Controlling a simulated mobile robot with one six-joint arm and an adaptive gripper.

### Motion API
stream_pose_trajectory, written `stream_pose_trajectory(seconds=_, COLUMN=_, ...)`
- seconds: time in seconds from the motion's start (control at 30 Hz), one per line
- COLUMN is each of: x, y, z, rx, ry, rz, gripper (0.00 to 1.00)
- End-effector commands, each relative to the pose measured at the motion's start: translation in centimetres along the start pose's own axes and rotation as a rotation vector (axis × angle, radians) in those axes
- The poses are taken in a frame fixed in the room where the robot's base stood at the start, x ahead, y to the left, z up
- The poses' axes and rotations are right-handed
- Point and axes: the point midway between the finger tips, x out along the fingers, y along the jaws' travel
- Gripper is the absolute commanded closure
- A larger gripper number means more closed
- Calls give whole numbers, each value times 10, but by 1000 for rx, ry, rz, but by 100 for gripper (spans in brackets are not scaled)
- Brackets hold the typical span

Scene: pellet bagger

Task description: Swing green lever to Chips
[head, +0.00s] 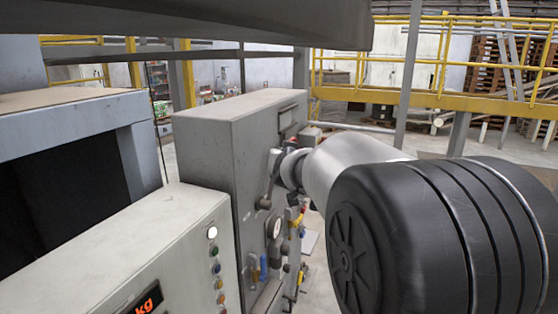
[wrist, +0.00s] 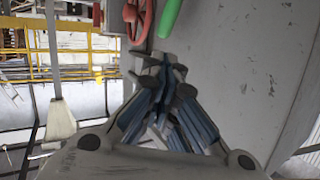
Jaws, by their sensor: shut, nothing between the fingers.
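The green lever (wrist: 171,17) shows at the top middle of the wrist view, its upper part cut off by the frame edge. It stands out against a grey panel. My gripper (wrist: 162,68) is shut and empty, with its blue fingers together. Its tips lie a little below the green lever's lower end in the wrist view, with a visible gap between them. I cannot tell the depth between them. No Chips marking is readable in either view. In the head view my arm covers part of the machine face, and I cannot pick out the green lever there.
A red handwheel (wrist: 138,20) sits just left of the green lever. A pale brush-like thing (wrist: 59,120) hangs at the left of the wrist view. In the head view, the grey cabinet (head: 205,135) stands beside a control box (head: 150,255) with several coloured buttons. Yellow railings (head: 385,97) run behind.

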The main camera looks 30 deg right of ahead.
Motion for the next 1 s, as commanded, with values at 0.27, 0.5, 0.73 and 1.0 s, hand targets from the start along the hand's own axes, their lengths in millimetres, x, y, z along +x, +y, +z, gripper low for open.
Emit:
stream_pose_trajectory(seconds=0.27, x=-32, y=0, z=-8, rx=0, ry=1, rz=-1, gripper=100)
stream_pose_trajectory(seconds=0.5, x=-34, y=0, z=-7, rx=0, ry=0, rz=-1, gripper=100)
stream_pose_trajectory(seconds=0.73, x=-34, y=0, z=-7, rx=0, ry=1, rz=-1, gripper=100)
stream_pose_trajectory(seconds=1.0, x=-59, y=-24, z=42, rx=-27, ry=-80, rz=-76, gripper=100)
